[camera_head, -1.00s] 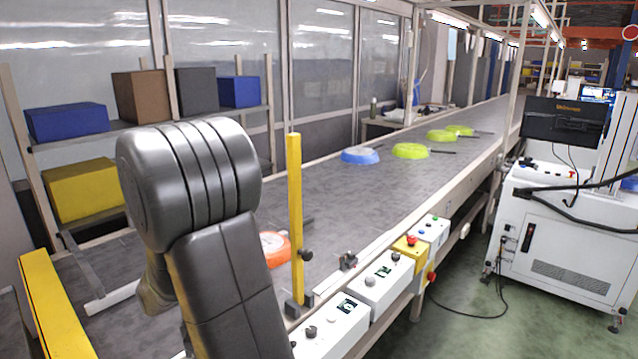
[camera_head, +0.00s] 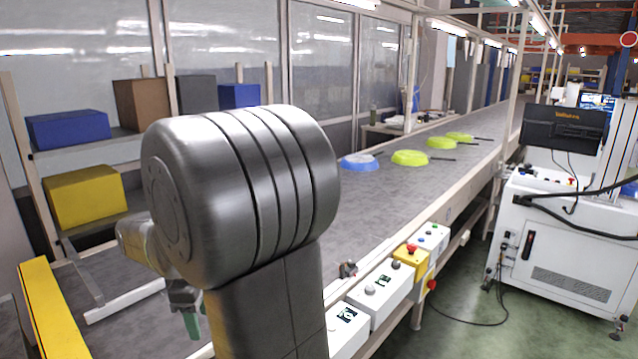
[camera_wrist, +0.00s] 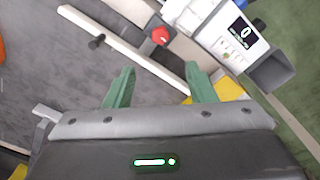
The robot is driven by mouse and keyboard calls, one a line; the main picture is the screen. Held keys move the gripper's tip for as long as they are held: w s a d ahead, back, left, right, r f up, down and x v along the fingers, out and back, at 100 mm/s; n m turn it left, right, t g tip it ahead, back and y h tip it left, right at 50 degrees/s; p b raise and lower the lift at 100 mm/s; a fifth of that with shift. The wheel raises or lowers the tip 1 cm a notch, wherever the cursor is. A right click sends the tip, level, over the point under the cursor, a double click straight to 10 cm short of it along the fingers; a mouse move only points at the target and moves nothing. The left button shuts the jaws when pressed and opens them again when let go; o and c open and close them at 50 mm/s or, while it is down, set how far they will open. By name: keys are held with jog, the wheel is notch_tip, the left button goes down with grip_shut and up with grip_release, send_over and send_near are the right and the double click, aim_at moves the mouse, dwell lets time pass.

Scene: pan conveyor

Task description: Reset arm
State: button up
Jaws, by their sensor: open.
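My gripper shows in the wrist view (camera_wrist: 161,82), its two green fingers apart with nothing between them. Below them are the belt's pale edge rail and control boxes. In the head view, part of my gripper (camera_head: 190,322) shows low at the left of my arm, over the near end of the conveyor. My large grey arm link hides much of the near belt. An orange thing (camera_wrist: 2,52) shows as a sliver at the wrist view's left edge.
On the conveyor belt (camera_head: 375,205) lie a blue pan (camera_head: 358,162) and several yellow-green pans (camera_head: 409,158). Control boxes (camera_head: 385,283) line the near rail. A shelf with blue (camera_head: 68,129) and yellow boxes (camera_head: 86,193) stands left. A white machine cabinet (camera_head: 565,245) stands right.

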notch_tip(320, 180, down, 14)
jog(key=shift+f+b, duration=0.1)
jog(key=shift+b, duration=0.25)
jog(key=shift+m, duration=0.3)
jog(key=m, duration=0.7)
jog(key=shift+m, duration=0.4)
jog(key=m+p, duration=0.1)
jog(key=m, duration=0.3)
jog(key=shift+m, duration=0.3)
jog(key=m, duration=0.4)
